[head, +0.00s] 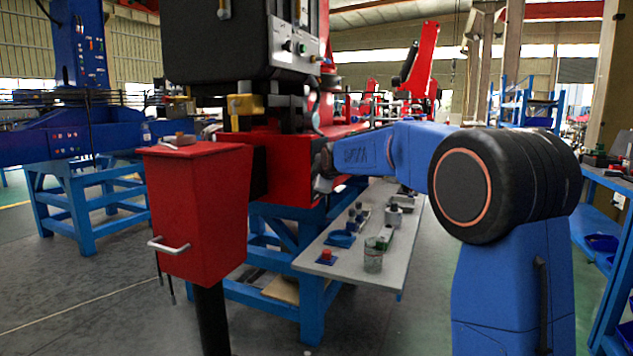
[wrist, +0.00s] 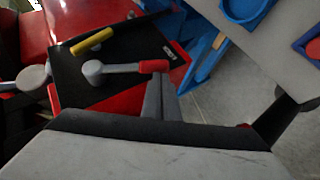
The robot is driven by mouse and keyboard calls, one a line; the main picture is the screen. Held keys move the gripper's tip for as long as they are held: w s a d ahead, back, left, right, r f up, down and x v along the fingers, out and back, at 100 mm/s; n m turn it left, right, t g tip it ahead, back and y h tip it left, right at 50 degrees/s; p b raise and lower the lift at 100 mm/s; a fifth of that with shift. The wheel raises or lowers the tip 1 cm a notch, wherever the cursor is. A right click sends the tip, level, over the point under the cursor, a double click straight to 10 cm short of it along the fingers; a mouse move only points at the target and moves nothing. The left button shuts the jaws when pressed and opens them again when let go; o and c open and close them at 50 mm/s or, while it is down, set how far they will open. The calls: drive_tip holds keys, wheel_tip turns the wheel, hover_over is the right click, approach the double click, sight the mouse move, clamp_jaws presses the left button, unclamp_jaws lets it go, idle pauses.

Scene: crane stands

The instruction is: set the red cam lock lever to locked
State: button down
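The cam lock lever has a round grey hub, a grey arm and a red grip (wrist: 153,66). In the wrist view it lies on a black plate (wrist: 120,82), its arm pointing right from the hub toward a small white label (wrist: 168,50). My gripper (wrist: 162,80) shows two grey fingers side by side with no clear gap. Their tips are at the lower edge of the red grip; I cannot tell whether they touch it. In the head view my gripper is by the red machine (head: 325,168), mostly hidden behind my wrist, and the lever cannot be made out.
A yellow handle (wrist: 92,40) and a round pale knob (wrist: 33,77) are close to the lever. A grey bench (head: 345,255) with small parts and a glass (head: 373,255) stands below my arm. A red box (head: 195,210) on a post stands at left.

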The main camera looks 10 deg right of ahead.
drive_tip(key=shift+w+d+f, duration=0.55)
drive_tip(key=shift+w+f, duration=0.1)
drive_tip(key=shift+w, duration=0.05)
drive_tip(key=shift+w+d+f, duration=0.5)
drive_tip(key=shift+w+f, duration=0.15)
drive_tip(key=shift+w, duration=0.05)
